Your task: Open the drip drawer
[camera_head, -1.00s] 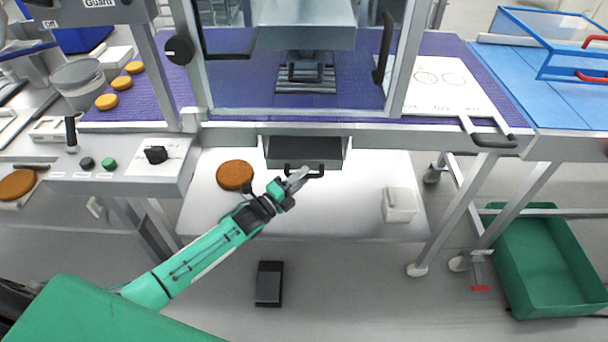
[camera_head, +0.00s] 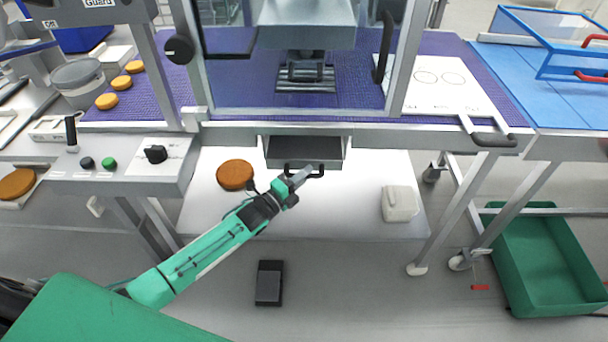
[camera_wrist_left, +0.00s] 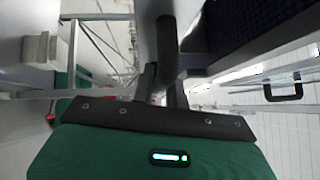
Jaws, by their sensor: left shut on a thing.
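The drip drawer (camera_head: 304,150) is a dark-topped tray with a grey front under the middle of the conveyor frame. Its inside shows from above, so it stands at least partly out. Its black bar handle (camera_head: 319,174) is on the front edge. My left gripper (camera_head: 302,175) reaches up from the lower left and is shut on this handle. In the left wrist view the dark handle (camera_wrist_left: 167,45) runs up between the fingers (camera_wrist_left: 162,88). The fingers partly cover the handle in the head view. My right gripper is in neither view.
A white shelf (camera_head: 300,215) below the drawer carries a brown round (camera_head: 235,175) and a white container (camera_head: 399,204). A control panel (camera_head: 125,168) with knobs is at left. A black pedal (camera_head: 269,283) lies on the floor; a green bin (camera_head: 550,260) stands right.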

